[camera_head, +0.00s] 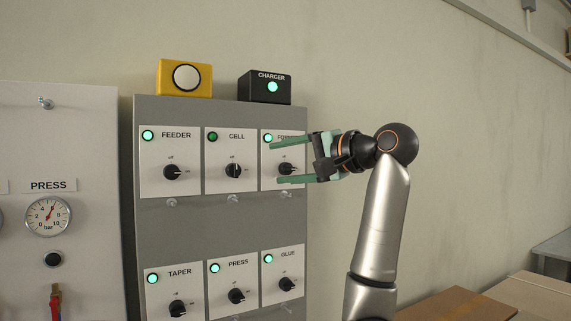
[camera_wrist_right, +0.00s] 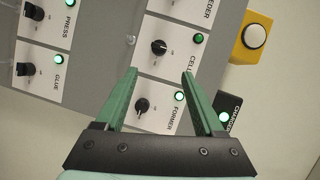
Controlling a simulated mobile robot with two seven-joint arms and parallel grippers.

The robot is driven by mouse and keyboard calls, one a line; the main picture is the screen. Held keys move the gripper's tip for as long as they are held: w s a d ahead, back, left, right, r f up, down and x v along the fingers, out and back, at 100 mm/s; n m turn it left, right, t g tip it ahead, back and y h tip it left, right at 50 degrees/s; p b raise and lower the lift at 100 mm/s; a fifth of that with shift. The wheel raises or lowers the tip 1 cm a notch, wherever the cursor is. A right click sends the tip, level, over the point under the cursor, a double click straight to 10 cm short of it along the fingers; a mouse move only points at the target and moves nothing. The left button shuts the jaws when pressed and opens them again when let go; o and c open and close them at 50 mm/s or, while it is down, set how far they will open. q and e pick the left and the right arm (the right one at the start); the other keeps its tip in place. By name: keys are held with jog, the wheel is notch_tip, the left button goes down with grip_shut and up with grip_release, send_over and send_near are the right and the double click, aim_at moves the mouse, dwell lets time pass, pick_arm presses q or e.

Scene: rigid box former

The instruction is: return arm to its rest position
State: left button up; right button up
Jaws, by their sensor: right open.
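My right gripper (camera_head: 272,161) is open and empty in the head view, its two green fingers pointing left in front of the FORMER plate (camera_head: 281,151). In the right wrist view the open fingers (camera_wrist_right: 158,76) spread to either side of the black FORMER knob (camera_wrist_right: 141,106). That knob also shows between the fingers in the head view (camera_head: 286,169). I cannot tell how far the fingertips are from the panel. My right arm (camera_head: 381,225) rises from the bottom of the head view. My left gripper is not in view.
The grey switch panel (camera_head: 220,226) carries several knobs with lamps. A yellow box with a white button (camera_head: 185,78) and a black CHARGER box (camera_head: 265,87) stand on top. A PRESS panel with a gauge (camera_head: 47,216) is at left. Cardboard boxes (camera_head: 450,304) lie low at right.

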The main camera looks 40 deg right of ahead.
jog(key=w+a+f+n+g+h, duration=0.1)
jog(key=w+a+f+n+g, duration=0.15)
jog(key=f, duration=0.95)
jog(key=w+a+f+n+g, duration=0.15)
jog(key=a+f, duration=0.25)
jog(key=f, duration=0.7)
jog(key=w+a+f+n+g+h, duration=0.1)
jog(key=a+f+n+g, duration=0.15)
jog(key=f, duration=0.95)
jog(key=s+a+f+n+g, duration=0.1)
jog(key=s+a+f+n, duration=0.2)
jog(key=s+f, duration=0.5)
jog(key=s+a+f+n+g, duration=0.2)
jog(key=s+a+f, duration=0.25)
jog(key=f, duration=0.75)
jog(key=s+a+f+n+g, duration=0.2)
jog(key=s+f, duration=0.2)
jog(key=s, duration=0.5)
jog(key=s+a+f+n+g, duration=0.1)
jog(key=s+a+f+n, duration=0.2)
jog(key=s, duration=0.7)
jog(key=w+a+f+t+y, duration=0.1)
jog(key=w+a+f+t, duration=0.1)
jog(key=f, duration=0.4)
jog(key=w+a+f+t+y, duration=0.1)
jog(key=w+f+t, duration=0.1)
jog(key=f, duration=0.4)
jog(key=shift+a+f+t, duration=0.15)
jog(key=shift+a+t, duration=0.2)
jog(key=shift+t, duration=0.4)
